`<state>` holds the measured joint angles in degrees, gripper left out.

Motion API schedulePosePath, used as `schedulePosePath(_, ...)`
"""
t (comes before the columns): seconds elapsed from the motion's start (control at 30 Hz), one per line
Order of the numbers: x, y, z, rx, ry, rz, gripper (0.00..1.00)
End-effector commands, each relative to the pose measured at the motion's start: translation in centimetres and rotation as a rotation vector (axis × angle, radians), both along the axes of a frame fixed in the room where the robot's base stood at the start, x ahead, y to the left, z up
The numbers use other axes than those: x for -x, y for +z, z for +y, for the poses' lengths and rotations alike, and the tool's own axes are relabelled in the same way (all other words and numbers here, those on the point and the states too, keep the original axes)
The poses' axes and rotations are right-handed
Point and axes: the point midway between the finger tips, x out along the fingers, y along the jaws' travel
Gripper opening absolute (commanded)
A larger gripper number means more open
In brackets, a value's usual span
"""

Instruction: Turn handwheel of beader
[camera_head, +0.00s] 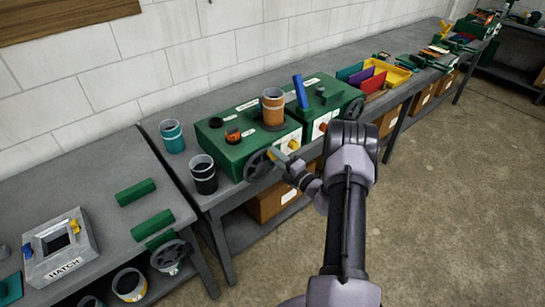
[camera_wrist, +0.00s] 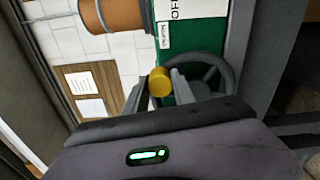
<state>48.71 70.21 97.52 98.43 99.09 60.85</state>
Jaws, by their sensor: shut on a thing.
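A green box-shaped machine (camera_head: 228,143) on the bench carries a dark spoked handwheel (camera_head: 258,164) at its front; no name plate saying beader is readable. The handwheel also shows in the wrist view (camera_wrist: 216,74), beside the green body and its white label panel (camera_wrist: 190,22). My gripper (camera_head: 284,158) is at the right side of this wheel. In the wrist view, its two fingers stand on either side of a yellow knob (camera_wrist: 160,82) next to the wheel, shut on it. The knob's join to the wheel is hidden.
A second green machine (camera_head: 322,98) with its own handwheel (camera_head: 352,110) stands close to the right. An orange-brown cylinder (camera_head: 273,105) sits on the first machine. Black (camera_head: 204,175) and teal (camera_head: 173,136) cups stand to its left. A cardboard box (camera_head: 275,200) is below.

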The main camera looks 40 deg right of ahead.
Motion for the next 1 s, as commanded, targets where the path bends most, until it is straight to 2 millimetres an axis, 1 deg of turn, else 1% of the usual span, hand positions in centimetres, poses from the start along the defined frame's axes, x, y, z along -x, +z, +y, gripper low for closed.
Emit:
schedulePosePath(0.2, 0.0, -1.1, -1.0, -0.201, -0.002, 0.008, 0.0)
schedulePosePath(0.6, 0.0, -3.4, -2.3, -0.574, -0.001, 0.022, 0.0)
schedulePosePath(0.8, 0.0, -4.3, -2.6, -0.728, 0.0, 0.027, 0.0)
schedulePosePath(1.0, 0.0, -5.1, -2.6, -0.843, -0.001, 0.032, 0.0)
